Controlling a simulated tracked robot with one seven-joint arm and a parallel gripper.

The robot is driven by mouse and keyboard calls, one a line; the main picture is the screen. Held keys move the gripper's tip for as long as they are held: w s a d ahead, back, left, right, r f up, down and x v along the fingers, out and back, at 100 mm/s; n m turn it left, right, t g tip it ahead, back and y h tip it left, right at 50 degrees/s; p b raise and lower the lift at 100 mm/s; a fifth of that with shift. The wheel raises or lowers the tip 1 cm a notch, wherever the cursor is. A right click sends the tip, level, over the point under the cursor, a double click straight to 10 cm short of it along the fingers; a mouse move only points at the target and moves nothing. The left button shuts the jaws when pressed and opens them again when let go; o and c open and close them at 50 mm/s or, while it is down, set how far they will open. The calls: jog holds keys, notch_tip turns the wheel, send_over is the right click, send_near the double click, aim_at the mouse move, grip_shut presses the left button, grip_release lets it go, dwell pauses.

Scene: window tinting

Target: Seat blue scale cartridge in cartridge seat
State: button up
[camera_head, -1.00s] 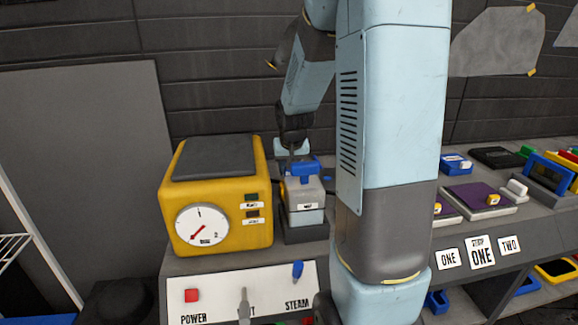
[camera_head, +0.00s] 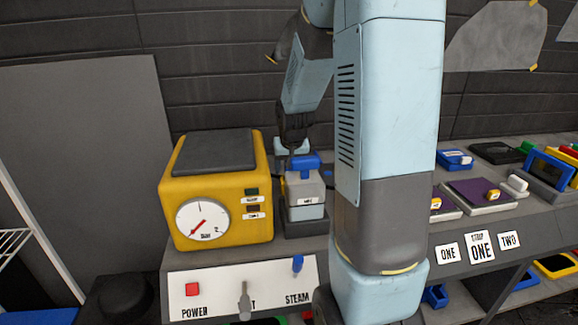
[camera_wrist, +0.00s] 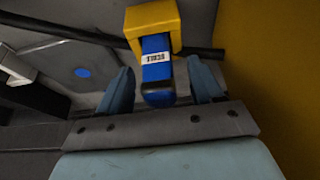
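A blue cartridge (camera_wrist: 157,72) with a white label reading SCALE is in the wrist view. Its far end is inside or against a yellow collar (camera_wrist: 152,18), apparently the cartridge seat. How deep it sits cannot be told. My gripper (camera_wrist: 160,84) has its two fingers spread on either side of the cartridge's rounded near end, with a visible gap at each side. In the head view my gripper (camera_head: 292,150) is low behind a grey box with a blue top, beside the yellow machine. The cartridge and collar cannot be made out there.
The yellow machine (camera_head: 222,190) with a gauge stands left of the grey box (camera_head: 304,190) with its blue top (camera_head: 303,163). A dark hose (camera_wrist: 60,32) crosses behind the collar in the wrist view. A control panel (camera_head: 240,285) is in front. Trays and blocks fill the right bench.

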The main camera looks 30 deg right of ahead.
jog(key=v, duration=1.3)
jog(key=shift+s+r, duration=0.2)
jog(key=shift+r, duration=0.05)
jog(key=shift+a, duration=0.15)
jog(key=s+a+r+n, duration=0.1)
jog(key=s+a+r, duration=0.1)
jog(key=s, duration=0.5)
jog(key=s+a+r+n+t, duration=0.1)
jog(key=s+a, duration=0.3)
jog(key=s, duration=0.3)
jog(key=s+a+r+n+y, duration=0.1)
jog(key=s+a+r, duration=0.1)
jog(key=s+a, duration=0.2)
jog(key=s, duration=0.2)
jog(key=shift+s+r, duration=0.35)
jog(key=shift+s, duration=0.05)
jog(key=shift+c, duration=0.5)
